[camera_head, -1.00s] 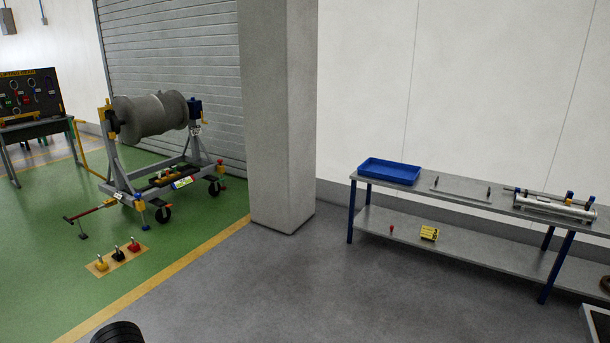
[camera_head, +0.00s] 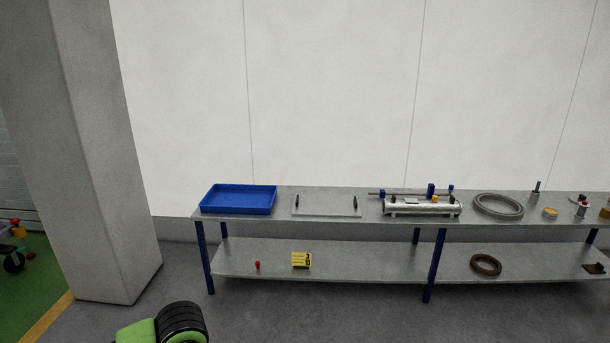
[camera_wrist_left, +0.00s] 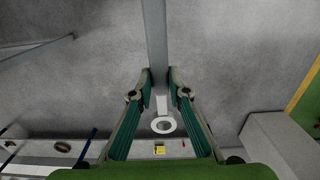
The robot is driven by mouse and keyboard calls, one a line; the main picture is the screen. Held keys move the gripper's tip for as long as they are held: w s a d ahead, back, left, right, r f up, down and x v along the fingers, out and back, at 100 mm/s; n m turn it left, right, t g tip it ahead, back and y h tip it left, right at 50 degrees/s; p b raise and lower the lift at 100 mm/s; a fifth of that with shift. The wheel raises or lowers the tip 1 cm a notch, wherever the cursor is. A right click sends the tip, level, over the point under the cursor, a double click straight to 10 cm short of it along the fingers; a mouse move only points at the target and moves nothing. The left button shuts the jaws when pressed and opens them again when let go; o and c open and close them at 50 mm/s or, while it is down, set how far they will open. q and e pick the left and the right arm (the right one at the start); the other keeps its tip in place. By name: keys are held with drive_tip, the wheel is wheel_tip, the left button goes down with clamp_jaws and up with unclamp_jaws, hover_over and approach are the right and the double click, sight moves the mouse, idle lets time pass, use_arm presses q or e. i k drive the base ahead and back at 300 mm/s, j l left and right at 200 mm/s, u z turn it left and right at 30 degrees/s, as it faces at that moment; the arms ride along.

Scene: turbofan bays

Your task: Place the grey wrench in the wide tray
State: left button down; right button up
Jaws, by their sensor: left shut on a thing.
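The grey wrench (camera_wrist_left: 156,35) shows in the left wrist view as a long flat bar with a ring end (camera_wrist_left: 163,125). My left gripper (camera_wrist_left: 160,83) is shut on its shaft, one finger on each side. The far end runs out of the top of that view. In the head view, a blue shallow tray with raised walls, which looks like the wide tray (camera_head: 238,211), sits at the left end of the bench top. It appears empty. Neither gripper shows in the head view; only a green and black part of my arm is at the bottom.
The grey bench (camera_head: 330,190) stands along the white wall. Right of the tray are a flat plate with two handles (camera_head: 326,206), a silver cylinder fixture (camera_head: 422,208) and a grey ring (camera_head: 498,205). A yellow block (camera_head: 301,260) is on the lower shelf. A pillar (camera_head: 95,150) stands left.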

sight(240, 201)
drive_tip(key=i+u, duration=0.15)
drive_tip(key=i, duration=0.45)
drive_tip(key=i+u, duration=0.2)
drive_tip(key=i, duration=0.4)
drive_tip(key=i+l+u, duration=0.15)
drive_tip(key=i, duration=0.45)
drive_tip(key=i+j, duration=0.1)
drive_tip(key=i, duration=0.5)
drive_tip(key=i+j+z, duration=0.1)
drive_tip(key=i, duration=0.55)
drive_tip(key=i+j, duration=0.2)
drive_tip(key=i, duration=0.4)
drive_tip(key=i+j+z, duration=0.2)
drive_tip(key=i+z, duration=0.15)
drive_tip(key=i, duration=0.2)
